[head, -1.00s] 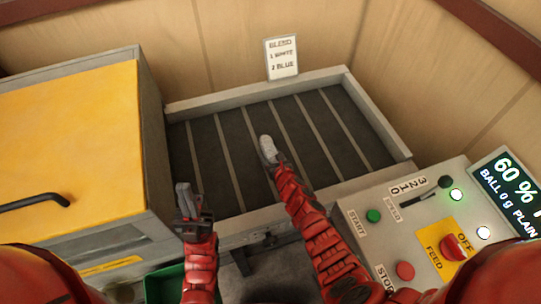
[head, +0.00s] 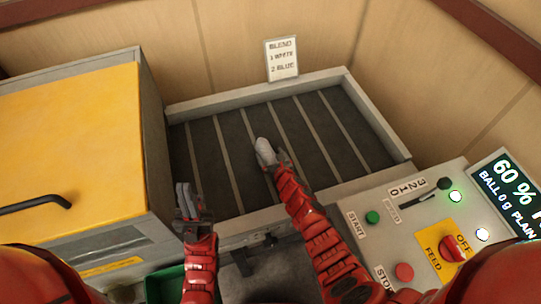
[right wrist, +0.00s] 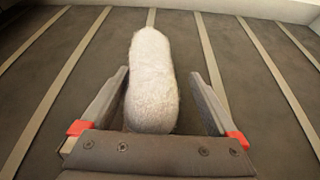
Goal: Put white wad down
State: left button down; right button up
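The white wad (head: 264,146) is a fuzzy, elongated lump over the dark slatted bed (head: 205,150). In the right wrist view the wad (right wrist: 150,80) lies lengthwise between the fingers of my right gripper (right wrist: 158,75). That gripper is open, with gaps beside the wad near the fingertips. In the head view my right gripper (head: 279,158) is at the wad's near end. Whether the wad rests fully on the bed is hard to tell. My left gripper (head: 186,190) is near the bed's front left corner with nothing visible in it; its finger gap is unclear.
A yellow-topped cabinet (head: 70,140) stands left of the bed. A control panel (head: 400,215) with buttons, a lever and a lit display (head: 510,190) is at the right. A card (head: 282,58) reading "BLEND 1 WHITE 2 BLUE" stands behind the bed's rim. Bare slats surround the wad.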

jog(key=p+v, duration=0.3)
jog(key=v, duration=0.7)
jog(key=shift+s+d, duration=0.1)
jog(key=shift+s, duration=0.25)
jog(key=shift+s+d+r, duration=0.15)
jog(key=shift+s+r, duration=0.2)
jog(key=shift+s, duration=0.25)
dwell(3.3)
